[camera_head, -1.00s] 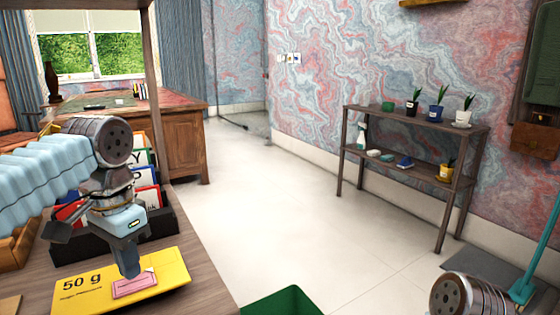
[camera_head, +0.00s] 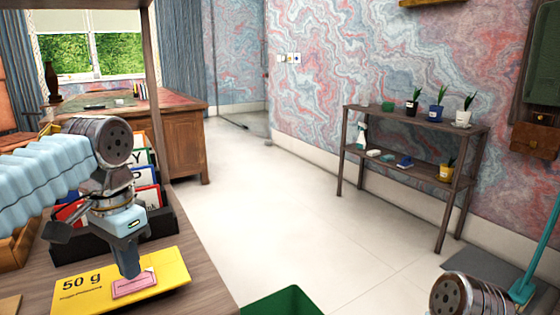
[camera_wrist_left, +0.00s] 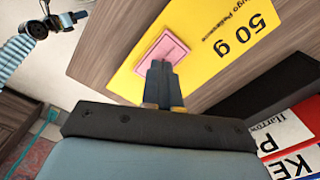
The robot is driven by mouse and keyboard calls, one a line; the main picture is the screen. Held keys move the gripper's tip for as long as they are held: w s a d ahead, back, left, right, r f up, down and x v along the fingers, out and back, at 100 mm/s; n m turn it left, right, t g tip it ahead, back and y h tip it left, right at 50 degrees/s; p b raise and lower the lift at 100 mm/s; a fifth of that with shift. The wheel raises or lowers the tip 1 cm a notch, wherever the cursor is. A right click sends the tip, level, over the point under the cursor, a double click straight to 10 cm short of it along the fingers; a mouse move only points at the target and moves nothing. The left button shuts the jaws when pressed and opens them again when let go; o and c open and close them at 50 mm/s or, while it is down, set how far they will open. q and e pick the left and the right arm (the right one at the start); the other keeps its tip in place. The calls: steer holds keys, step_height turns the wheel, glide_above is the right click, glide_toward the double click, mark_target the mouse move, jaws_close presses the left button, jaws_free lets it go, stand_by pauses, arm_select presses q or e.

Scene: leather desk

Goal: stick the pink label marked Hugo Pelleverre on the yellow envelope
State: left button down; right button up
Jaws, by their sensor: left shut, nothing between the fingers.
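The yellow envelope (camera_head: 85,283) lies flat on the wooden desk at the lower left, printed "50 g" with a name line below it. It also shows in the left wrist view (camera_wrist_left: 210,60). The pink label (camera_head: 135,286) lies on the envelope's yellow face; in the left wrist view the label (camera_wrist_left: 165,47) looks flat, but its writing is too small to read. My left gripper (camera_head: 130,272) points down with shut, empty fingertips at the label's edge. In the left wrist view its fingers (camera_wrist_left: 160,70) are together beside the label; whether they touch it I cannot tell.
A black rack (camera_head: 110,240) with several lettered cards stands right behind the envelope. A green bin (camera_head: 285,302) is on the floor beyond the desk's right edge. A plant shelf (camera_head: 415,120) stands at the far wall; the floor between is clear.

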mark_target(134, 282)
arm_select(q)
steer(key=shift+f+b, duration=0.55)
steer(key=shift+f, duration=0.25)
steer(key=shift+r, duration=0.1)
stand_by(0.6)
step_height(134, 282, up, 5)
steer(key=p, duration=0.5)
steer(key=shift+r+p, duration=0.45)
steer(key=shift+r, duration=0.5)
